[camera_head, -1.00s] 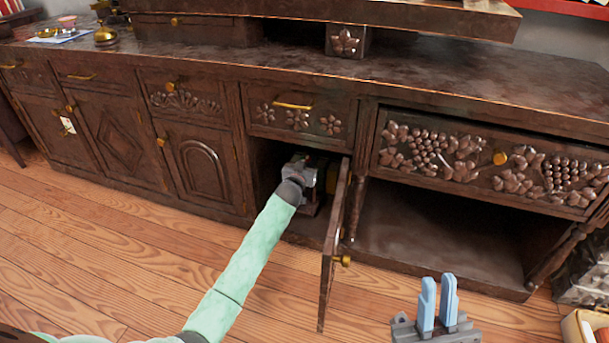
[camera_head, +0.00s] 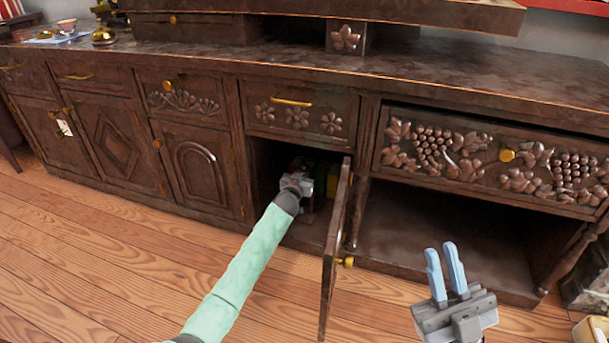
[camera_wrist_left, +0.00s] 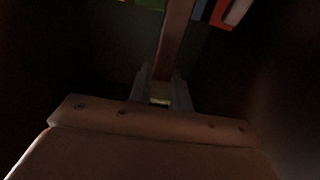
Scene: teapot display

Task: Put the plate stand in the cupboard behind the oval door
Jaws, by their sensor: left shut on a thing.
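My left gripper (camera_head: 298,182) is inside an open cupboard, low in the middle of the sideboard. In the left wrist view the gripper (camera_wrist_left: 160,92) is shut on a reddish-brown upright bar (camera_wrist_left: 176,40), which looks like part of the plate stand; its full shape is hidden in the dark. The cupboard door (camera_head: 335,240) stands swung out toward me, nearly edge-on, so the pattern on its face is hidden. My right gripper (camera_head: 444,250) is open and empty, in front of the sideboard at the lower right.
Coloured objects (camera_wrist_left: 140,4) stand in the dark cupboard. A closed arch-panelled door (camera_head: 203,172) is left of the opening. To the right is an open bay (camera_head: 440,220) under a grape-carved drawer (camera_head: 480,160). The wooden floor (camera_head: 110,255) in front is clear.

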